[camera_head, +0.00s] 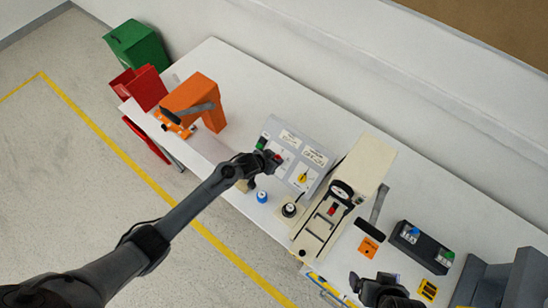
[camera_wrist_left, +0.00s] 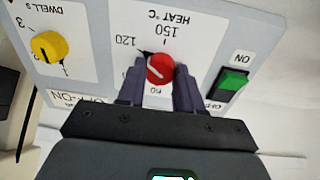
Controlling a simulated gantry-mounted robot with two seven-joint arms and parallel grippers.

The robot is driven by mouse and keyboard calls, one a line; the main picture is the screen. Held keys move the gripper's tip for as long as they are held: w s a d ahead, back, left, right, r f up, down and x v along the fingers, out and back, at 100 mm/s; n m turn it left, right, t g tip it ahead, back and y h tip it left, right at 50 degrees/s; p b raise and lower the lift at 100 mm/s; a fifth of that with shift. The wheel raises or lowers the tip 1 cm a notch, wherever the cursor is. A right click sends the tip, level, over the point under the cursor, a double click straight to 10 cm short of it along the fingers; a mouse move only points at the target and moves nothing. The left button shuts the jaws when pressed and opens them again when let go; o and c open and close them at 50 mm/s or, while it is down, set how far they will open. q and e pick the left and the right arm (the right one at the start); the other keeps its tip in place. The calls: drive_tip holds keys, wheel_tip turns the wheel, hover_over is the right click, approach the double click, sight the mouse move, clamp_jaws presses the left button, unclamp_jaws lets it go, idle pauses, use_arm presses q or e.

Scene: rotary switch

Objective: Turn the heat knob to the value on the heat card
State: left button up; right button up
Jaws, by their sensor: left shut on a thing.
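The red heat knob (camera_wrist_left: 160,69) sits on the grey control panel (camera_wrist_left: 90,85), on a white dial marked HEAT °C, upside down in the left wrist view. The labels 120 and 150 are readable; another is partly covered. A white line crosses the knob's face. My left gripper (camera_wrist_left: 159,88) is shut on this knob, one finger on each side. In the head view my left gripper (camera_head: 268,161) reaches the panel from the left. White cards (camera_head: 290,137) lie on the panel's upper part, too small to read. My right gripper (camera_head: 378,286) is at the bottom, away from the panel.
A yellow dwell knob (camera_wrist_left: 47,46) and a green ON switch (camera_wrist_left: 234,82) flank the heat knob. A cream machine (camera_head: 345,190) stands right of the panel. A blue-topped item (camera_head: 262,197) and a black knob (camera_head: 289,210) are in front. An orange machine (camera_head: 195,100) stands left.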

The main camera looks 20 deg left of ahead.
use_arm(q)
drive_tip(key=m, duration=0.5)
drive_tip(key=shift+m, duration=0.3)
drive_tip(key=m, duration=0.5)
drive_tip(key=shift+f+g, duration=0.1)
drive_tip(key=shift+g, duration=0.2)
drive_tip(key=o, duration=1)
drive_tip(key=shift+o, duration=0.2)
